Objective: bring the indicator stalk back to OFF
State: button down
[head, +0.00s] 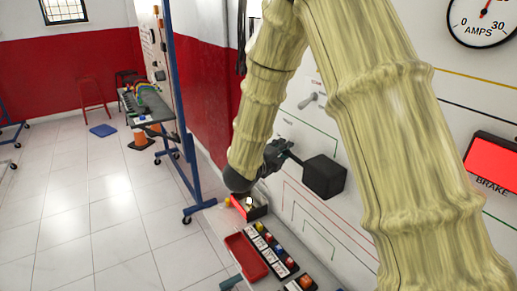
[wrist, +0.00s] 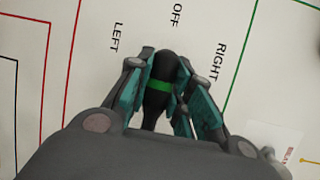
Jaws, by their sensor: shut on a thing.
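The indicator stalk (head: 298,161) is a thin dark rod running from a black box (head: 323,177) on the white panel. In the wrist view the stalk (wrist: 162,98) is black with a green band. My gripper (head: 277,152) is at the stalk's outer end. In the wrist view my gripper (wrist: 166,60) has its teal pads closed on both sides of the stalk. The stalk's tip points towards the OFF label (wrist: 176,14), between the LEFT label (wrist: 118,38) and the RIGHT label (wrist: 220,62). The stalk's base is hidden behind my gripper in the wrist view.
A red tray (head: 246,256) and a row of coloured switches (head: 273,250) lie below the panel. A lever (head: 312,101) sticks out of the panel above the box. A red BRAKE sign (head: 490,162) is at the right. The tiled floor at left is open.

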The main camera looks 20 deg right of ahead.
jog(key=shift+f, duration=0.2)
jog(key=c, duration=1.3)
grip_release()
jog(key=shift+d, duration=0.1)
jog(key=shift+o, duration=0.2)
jog(key=shift+w, duration=0.1)
jog(key=v, duration=1.2)
jog(key=shift+r, duration=0.15)
